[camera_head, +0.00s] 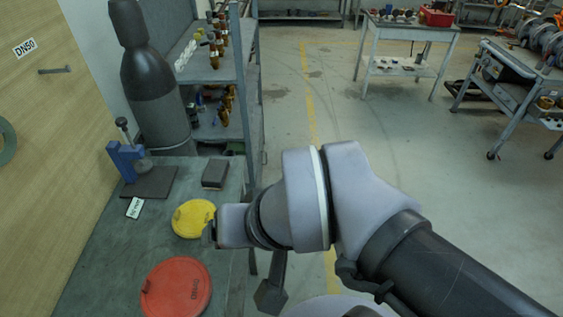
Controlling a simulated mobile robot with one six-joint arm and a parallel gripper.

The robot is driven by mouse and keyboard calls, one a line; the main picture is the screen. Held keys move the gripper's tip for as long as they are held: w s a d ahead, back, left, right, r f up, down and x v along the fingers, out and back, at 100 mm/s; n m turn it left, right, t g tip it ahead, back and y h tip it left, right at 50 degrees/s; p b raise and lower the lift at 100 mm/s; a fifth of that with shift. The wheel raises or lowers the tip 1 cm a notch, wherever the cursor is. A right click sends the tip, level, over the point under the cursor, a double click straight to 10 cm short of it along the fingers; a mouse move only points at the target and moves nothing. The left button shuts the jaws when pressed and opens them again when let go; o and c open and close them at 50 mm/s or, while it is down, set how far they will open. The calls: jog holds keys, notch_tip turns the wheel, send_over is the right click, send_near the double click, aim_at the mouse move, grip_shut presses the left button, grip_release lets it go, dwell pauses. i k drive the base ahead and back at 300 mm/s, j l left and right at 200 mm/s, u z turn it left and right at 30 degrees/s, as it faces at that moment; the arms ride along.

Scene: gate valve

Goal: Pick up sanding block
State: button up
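A small dark grey block (215,174), which looks like the sanding block, lies flat on the grey-green workbench (105,262), near its right edge toward the back. Nothing touches it. The end of my arm with my gripper (211,233) is nearer the camera, below the block in the picture, by the right edge of a yellow disc (193,218). The gripper's fingers are mostly hidden by the wrist and too small to read, so its opening does not show.
A red-orange disc (177,288) lies at the bench front. A blue clamp-like tool (127,158) stands on a dark plate (150,183), beside a small white label (135,208). A wooden panel (40,130) borders the left. A shelf (215,70) and grey cylinder (155,95) stand behind.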

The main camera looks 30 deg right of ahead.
aim_at(215, 176)
jog(key=u, duration=2.05)
jog(key=z, duration=2.15)
jog(key=i+l+u, duration=0.4)
jog(key=l+u, duration=0.15)
jog(key=i+l+u, duration=0.15)
jog(key=l+u, duration=0.15)
jog(key=i+l+u, duration=0.1)
jog(key=l+u, duration=0.2)
jog(key=l, duration=0.15)
jog(key=l+u, duration=0.25)
jog(key=l, duration=0.15)
